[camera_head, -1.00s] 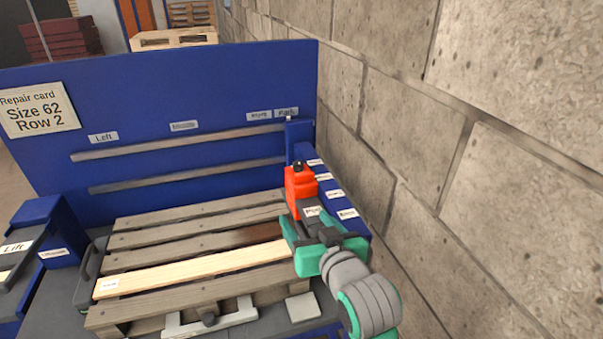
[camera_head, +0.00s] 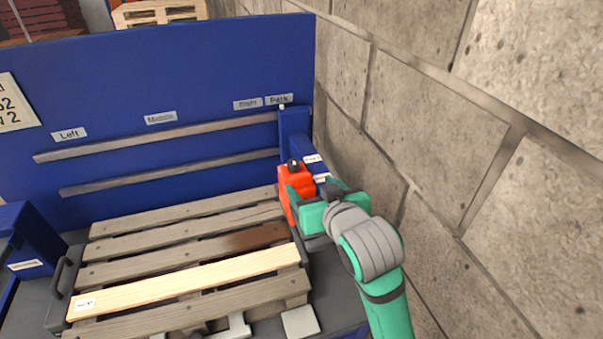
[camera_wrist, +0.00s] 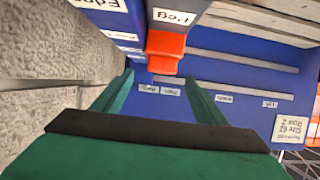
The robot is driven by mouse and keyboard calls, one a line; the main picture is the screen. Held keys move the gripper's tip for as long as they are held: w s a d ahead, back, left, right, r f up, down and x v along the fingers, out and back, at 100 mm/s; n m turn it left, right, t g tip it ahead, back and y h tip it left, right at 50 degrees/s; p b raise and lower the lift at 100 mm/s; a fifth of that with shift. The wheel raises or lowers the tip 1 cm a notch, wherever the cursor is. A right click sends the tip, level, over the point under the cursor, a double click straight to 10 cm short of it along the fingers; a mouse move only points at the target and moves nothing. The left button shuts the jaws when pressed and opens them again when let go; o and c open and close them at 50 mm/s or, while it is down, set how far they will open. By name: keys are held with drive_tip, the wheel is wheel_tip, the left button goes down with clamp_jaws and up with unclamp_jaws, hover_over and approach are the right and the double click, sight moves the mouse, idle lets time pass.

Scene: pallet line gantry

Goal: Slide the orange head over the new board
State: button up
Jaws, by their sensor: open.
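The head is farther back than this board. My gripper (camera_head: 320,203) is open at the head's right front side; its green fingers (camera_wrist: 162,92) spread wide in the wrist view. Contact cannot be told.
A blue back panel (camera_head: 150,90) carries two grey rails and labels including Left and Park. A repair card (camera_head: 12,103) reads Size 62, Row 2 in the wrist view. A stone block wall (camera_head: 430,130) stands close on the right of my arm. Space above the pallet is clear.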

sight(301, 179)
drive_tip(key=x, duration=0.8)
drive_tip(key=shift+w+a+f, duration=0.1)
drive_tip(key=shift+a+f, duration=0.05)
drive_tip(key=shift+a, duration=0.1)
